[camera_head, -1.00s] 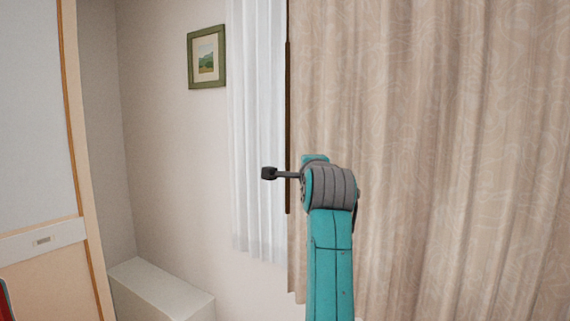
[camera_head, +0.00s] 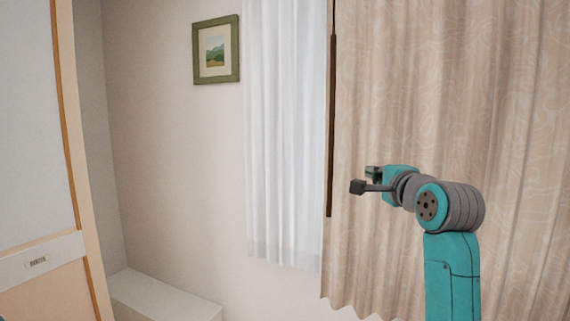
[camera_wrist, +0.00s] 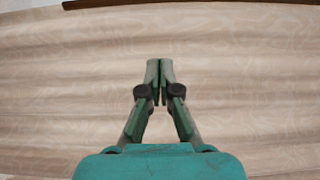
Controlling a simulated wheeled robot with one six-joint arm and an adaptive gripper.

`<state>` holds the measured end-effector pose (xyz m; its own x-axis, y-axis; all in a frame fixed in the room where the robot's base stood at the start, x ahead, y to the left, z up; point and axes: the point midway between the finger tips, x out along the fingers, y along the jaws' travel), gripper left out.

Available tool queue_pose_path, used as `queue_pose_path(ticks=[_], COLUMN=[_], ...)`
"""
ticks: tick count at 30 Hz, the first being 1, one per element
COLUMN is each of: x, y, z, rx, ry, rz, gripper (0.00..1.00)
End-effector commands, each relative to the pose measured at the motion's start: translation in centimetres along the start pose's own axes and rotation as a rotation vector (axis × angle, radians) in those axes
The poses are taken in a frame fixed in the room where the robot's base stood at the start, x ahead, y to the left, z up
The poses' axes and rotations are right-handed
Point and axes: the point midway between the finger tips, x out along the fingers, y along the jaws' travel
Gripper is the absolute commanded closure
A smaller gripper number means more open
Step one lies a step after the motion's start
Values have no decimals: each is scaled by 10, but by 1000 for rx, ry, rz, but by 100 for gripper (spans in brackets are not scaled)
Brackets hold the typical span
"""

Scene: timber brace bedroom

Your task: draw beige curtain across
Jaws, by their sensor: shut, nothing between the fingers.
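The beige patterned curtain (camera_head: 440,90) hangs in folds over the right half of the head view, its left edge beside a white sheer curtain. A thin dark brown rod (camera_head: 331,130) hangs upright along that left edge. My gripper (camera_head: 372,172) is in front of the beige curtain, a little right of the rod's lower part. In the wrist view my gripper (camera_wrist: 160,65) is shut with its fingertips together and nothing between them. The beige curtain (camera_wrist: 240,70) fills the wrist view behind the fingers. The rod (camera_wrist: 190,3) crosses its top edge, apart from the fingertips.
The white sheer curtain (camera_head: 285,150) hangs left of the rod. A framed picture (camera_head: 216,50) is on the wall. A low pale box or ledge (camera_head: 165,300) stands at the bottom left. A panelled door (camera_head: 35,150) is at the far left.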

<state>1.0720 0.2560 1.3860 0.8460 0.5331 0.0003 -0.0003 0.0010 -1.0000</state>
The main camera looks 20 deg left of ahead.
Motion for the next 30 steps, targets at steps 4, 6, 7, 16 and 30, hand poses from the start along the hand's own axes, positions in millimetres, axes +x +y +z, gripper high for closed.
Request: queue_pose_path(ticks=[4, 6, 7, 16, 30], x=[2, 9, 13, 64, 120], y=[0, 0, 0, 0, 1], z=[-9, -8, -7, -7, 15], rx=[-1, -1, -1, -1, -1], ry=[9, 8, 7, 7, 7], rz=[1, 2, 2, 2, 2], gripper=[100, 100, 100, 100, 100])
